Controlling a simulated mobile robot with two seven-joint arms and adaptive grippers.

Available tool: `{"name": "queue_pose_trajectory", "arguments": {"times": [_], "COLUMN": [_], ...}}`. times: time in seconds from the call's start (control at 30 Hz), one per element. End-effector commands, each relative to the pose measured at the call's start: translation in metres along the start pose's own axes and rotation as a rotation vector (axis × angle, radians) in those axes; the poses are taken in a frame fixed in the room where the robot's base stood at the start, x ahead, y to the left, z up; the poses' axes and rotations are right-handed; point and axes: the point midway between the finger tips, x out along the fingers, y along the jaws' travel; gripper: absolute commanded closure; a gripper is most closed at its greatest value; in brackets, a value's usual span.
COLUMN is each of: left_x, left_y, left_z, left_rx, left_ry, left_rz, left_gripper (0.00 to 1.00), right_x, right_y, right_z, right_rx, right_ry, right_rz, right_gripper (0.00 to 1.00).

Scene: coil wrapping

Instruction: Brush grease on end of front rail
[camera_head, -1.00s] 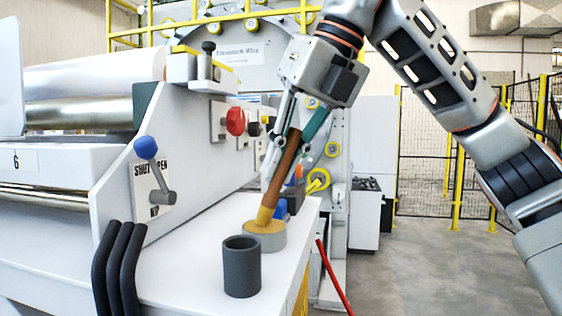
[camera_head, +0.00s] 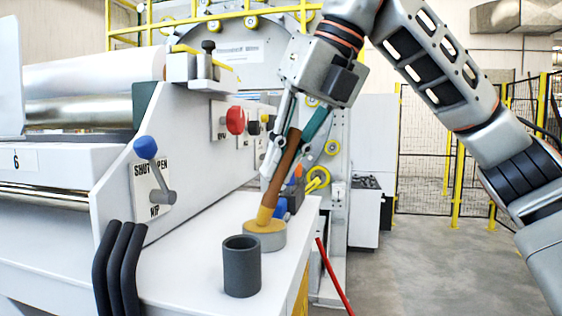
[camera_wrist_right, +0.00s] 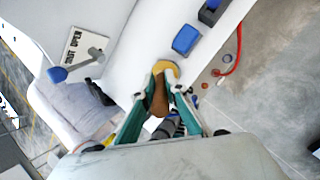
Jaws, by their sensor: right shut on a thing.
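The brush (camera_head: 280,178) has a brown handle and a yellow tip, and it leans with the tip down. My right gripper (camera_head: 288,148) is shut on its handle. The brush tip is in or on the yellow grease of a low, round grey tin (camera_head: 265,240) on the white ledge. In the right wrist view, the brush (camera_wrist_right: 160,97) sits between the teal fingers of my right gripper (camera_wrist_right: 160,104), over the yellow grease. A metal rail (camera_head: 40,197) runs along the machine's front at the left; its end is not clearly visible. My left gripper is not in view.
A dark grey open cup (camera_head: 242,268) stands on the ledge in front of the tin. A blue-knobbed lever (camera_head: 147,149), a red knob (camera_head: 235,120) and black hoses (camera_head: 120,268) are on the left. A blue item (camera_wrist_right: 186,40) lies beyond the tin. Floor to the right is clear.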

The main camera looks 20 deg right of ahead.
Motion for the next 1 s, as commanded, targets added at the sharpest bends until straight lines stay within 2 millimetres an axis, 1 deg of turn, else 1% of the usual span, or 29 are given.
{"name": "queue_pose_trajectory", "arguments": {"times": [0.07, 0.17, 1.0], "left_x": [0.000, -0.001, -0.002], "left_y": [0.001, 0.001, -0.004], "left_z": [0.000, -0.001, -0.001], "left_rx": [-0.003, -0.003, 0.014], "left_ry": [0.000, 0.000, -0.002], "left_rz": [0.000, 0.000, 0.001], "left_gripper": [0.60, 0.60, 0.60], "right_x": [0.002, -0.003, -0.058], "right_y": [0.000, 0.001, 0.016], "right_z": [-0.001, 0.001, 0.025], "right_rx": [0.000, 0.000, 0.002], "right_ry": [0.007, 0.005, 0.002], "right_rz": [-0.002, -0.002, -0.001], "right_gripper": [1.00, 1.00, 1.00]}}
